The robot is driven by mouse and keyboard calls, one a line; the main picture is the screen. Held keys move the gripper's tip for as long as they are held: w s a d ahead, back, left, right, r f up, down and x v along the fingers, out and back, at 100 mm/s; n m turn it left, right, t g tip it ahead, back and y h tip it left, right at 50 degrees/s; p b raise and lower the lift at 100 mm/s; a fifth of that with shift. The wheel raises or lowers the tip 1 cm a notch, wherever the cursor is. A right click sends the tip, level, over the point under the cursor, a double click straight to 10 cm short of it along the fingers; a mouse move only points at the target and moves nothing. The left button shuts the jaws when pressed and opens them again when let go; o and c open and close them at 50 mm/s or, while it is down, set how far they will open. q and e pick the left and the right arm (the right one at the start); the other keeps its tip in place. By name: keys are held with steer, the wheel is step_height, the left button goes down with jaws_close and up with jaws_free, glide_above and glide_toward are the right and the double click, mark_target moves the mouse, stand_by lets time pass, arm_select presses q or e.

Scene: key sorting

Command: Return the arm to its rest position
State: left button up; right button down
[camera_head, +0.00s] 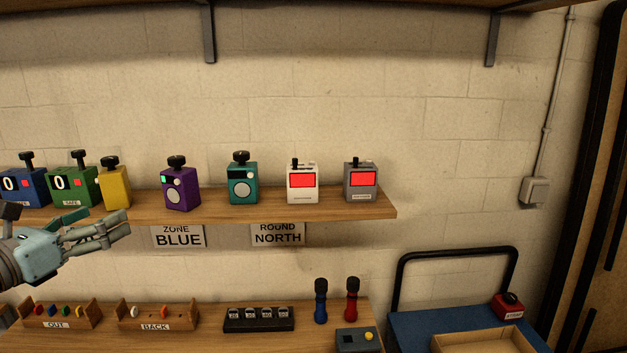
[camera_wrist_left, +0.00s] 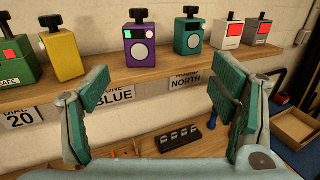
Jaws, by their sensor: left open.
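My left gripper (camera_head: 112,230) comes in from the left in the head view, just in front of the upper shelf's edge and below the green and yellow boxes. In the left wrist view its two teal fingers (camera_wrist_left: 160,100) stand wide apart with nothing between them. Behind the gap are the shelf edge and the signs reading BLUE and NORTH. My right gripper is not in either view.
The upper shelf (camera_head: 335,211) holds a blue box (camera_head: 28,190), green box (camera_head: 75,188), yellow box (camera_head: 115,186), purple box (camera_head: 181,190) and others. The lower shelf bears racks (camera_head: 158,321), a black block (camera_head: 258,322) and two torches (camera_head: 321,303). A blue cart (camera_head: 412,330) stands right.

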arm_select(q)
steer(key=s+d+f+n+t+h, duration=0.2)
steer(key=s+d+n+t, duration=0.2)
steer(key=d+n+t, duration=0.45)
steer(key=s+a+f+n+g+y, duration=0.35)
steer(key=f+n+y, duration=0.45)
steer(key=n, duration=0.4)
steer(key=s+a+f+n+g+y, duration=0.3)
steer(key=a+f+n+g+y, duration=0.3)
steer(key=f+n, duration=0.5)
steer(key=s+d+f+n+g, duration=0.2)
steer(key=s+f+n, duration=0.15)
steer(key=f, duration=0.25)
steer(key=s+d+f+n+g, duration=0.2)
steer(key=s+f+g, duration=0.15)
steer(key=f, duration=0.25)
steer(key=s+d+f+n+g+h, duration=0.1)
steer(key=s+d+f+g+h, duration=0.2)
steer(key=s+d+f, duration=0.45)
steer(key=s+d+f+n+g+h, duration=0.1)
steer(key=s+d+f+g+h, duration=0.2)
steer(key=s, duration=0.7)
step_height(320, 180, down, 19)
steer(key=a+g, duration=0.2)
steer(key=s+a+f+g+b, duration=0.1)
steer(key=s+f, duration=1.3)
steer(key=shift+s+n+y, duration=0.3)
steer(key=shift+s, duration=0.1)
